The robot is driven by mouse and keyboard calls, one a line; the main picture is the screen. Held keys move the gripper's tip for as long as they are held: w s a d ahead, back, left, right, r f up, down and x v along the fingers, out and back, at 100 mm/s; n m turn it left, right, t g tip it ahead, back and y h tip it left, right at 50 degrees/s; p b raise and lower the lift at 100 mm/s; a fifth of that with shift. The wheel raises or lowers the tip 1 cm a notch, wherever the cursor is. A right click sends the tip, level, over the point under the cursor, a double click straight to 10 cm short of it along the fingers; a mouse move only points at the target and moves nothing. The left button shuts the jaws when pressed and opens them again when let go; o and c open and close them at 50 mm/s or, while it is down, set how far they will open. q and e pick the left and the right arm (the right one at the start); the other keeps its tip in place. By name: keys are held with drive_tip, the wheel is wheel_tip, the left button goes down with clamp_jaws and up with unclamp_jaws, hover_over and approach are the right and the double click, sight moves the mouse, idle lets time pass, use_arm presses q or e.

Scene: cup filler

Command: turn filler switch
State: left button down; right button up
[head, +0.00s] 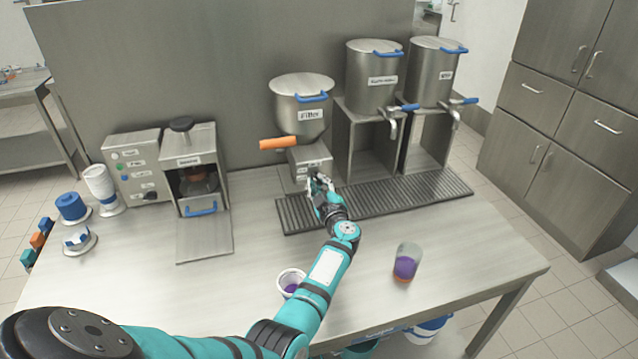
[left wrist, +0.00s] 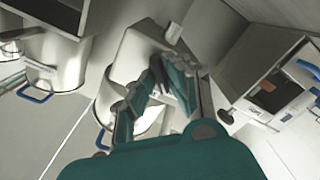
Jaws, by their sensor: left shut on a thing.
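The filler (head: 300,95) is a steel hopper labelled "Filler" with an orange bar (head: 278,143) at its left side and a small box (head: 310,160) under it. My left gripper (head: 318,183) is at the front of this box, shut on the filler switch, which the fingers mostly hide. In the left wrist view the two teal-grey fingers (left wrist: 160,75) close in front of the filler's steel body (left wrist: 128,62). My right gripper is not in view.
Two steel pots (head: 375,80) on stands are to the right, behind a drip grate (head: 400,200). A white cup (head: 290,283) and a clear cup (head: 407,263), both with purple contents, stand nearer. A machine (head: 195,160) with an open front is left.

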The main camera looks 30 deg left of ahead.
use_arm(q)
drive_tip(key=c, duration=1.4)
unclamp_jaws()
drive_tip(key=shift+o, duration=0.2)
